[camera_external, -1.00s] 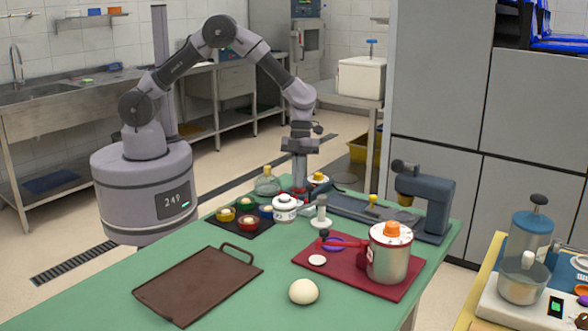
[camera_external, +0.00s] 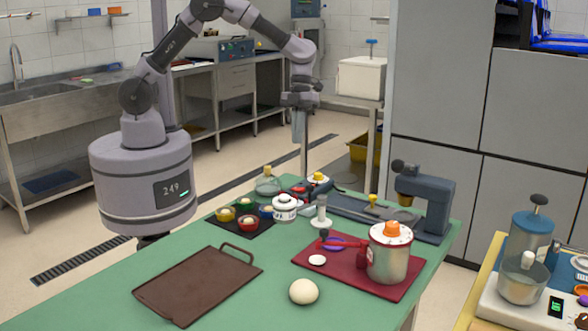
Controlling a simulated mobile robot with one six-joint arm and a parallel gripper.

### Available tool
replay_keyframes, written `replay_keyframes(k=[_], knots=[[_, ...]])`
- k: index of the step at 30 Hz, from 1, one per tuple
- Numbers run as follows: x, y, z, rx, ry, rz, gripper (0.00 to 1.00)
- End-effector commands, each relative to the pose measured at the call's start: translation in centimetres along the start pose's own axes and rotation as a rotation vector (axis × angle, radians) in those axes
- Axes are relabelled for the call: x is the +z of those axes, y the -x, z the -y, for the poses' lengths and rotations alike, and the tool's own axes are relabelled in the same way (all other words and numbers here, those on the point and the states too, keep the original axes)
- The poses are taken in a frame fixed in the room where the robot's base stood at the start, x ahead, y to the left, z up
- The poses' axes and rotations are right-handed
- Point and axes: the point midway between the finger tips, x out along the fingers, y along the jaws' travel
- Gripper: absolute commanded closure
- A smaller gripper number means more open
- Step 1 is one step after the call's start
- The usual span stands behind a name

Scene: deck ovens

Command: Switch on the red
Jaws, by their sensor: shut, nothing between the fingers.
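A small red round piece with a pale centre (camera_external: 249,223) sits on a black mat (camera_external: 262,231) on the green table. It stands beside similar yellow (camera_external: 226,215), green (camera_external: 245,204) and blue (camera_external: 266,211) pieces. Whether they are switches or dishes, and whether the red one is on, is too small to tell. My gripper (camera_external: 299,139) points down, shut and empty, in the air above the table's far edge. It is above and to the right of the red piece, well apart from it.
A white lidded pot (camera_external: 285,208) stands right of the black mat. A brown tray (camera_external: 198,286) and a dough ball (camera_external: 303,291) lie in front. A blue-grey machine (camera_external: 430,200) is at the back right.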

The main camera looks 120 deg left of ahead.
Motion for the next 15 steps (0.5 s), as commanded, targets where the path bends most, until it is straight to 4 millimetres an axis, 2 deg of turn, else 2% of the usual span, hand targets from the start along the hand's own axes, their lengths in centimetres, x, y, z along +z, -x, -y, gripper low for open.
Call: replay_keyframes(k=[10, 15], knots=[[0.0, 0.2, 0.0, -0.001, 0.000, 0.000, 1.00], [-0.4, 1.4, 0.5, 0.000, 0.001, -0.002, 1.00]])
